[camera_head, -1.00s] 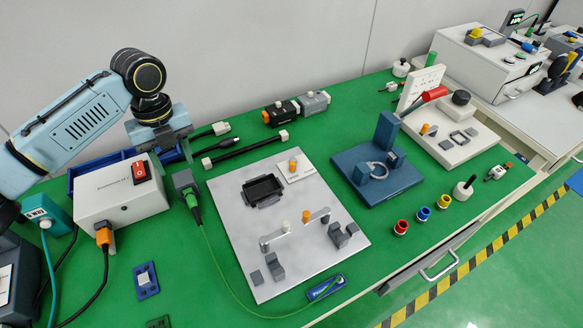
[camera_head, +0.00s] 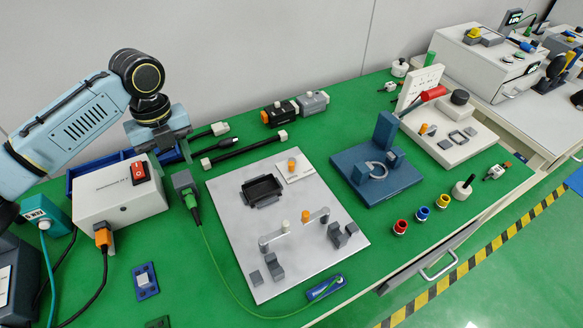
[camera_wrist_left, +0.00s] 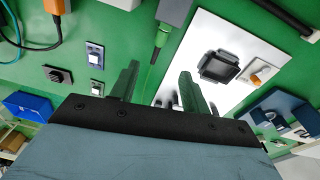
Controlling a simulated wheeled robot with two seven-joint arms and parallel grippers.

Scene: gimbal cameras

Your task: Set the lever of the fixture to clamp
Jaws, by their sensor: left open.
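The fixture is a silver plate (camera_head: 285,265) lying flat on the green bench. It carries a black square nest (camera_head: 262,189), several grey blocks and a bar with a pale knob and an orange knob (camera_head: 306,216). A small pale label panel (camera_head: 300,172) at its far right corner bears a short orange-topped lever (camera_head: 291,163); its lettering is too small to read. My left gripper (camera_head: 172,158) is open and empty above the bench, left of the plate. In the left wrist view the plate (camera_wrist_left: 205,35) and orange-topped lever (camera_wrist_left: 257,78) lie beyond the right finger. My right gripper is not in view.
A white power box (camera_head: 120,195) with a red switch stands left of the plate. A grey plug with a green connector (camera_head: 188,190) and thin cable lies between. A blue fixture (camera_head: 375,180) and a white fixture with a red handle (camera_head: 450,140) stand right.

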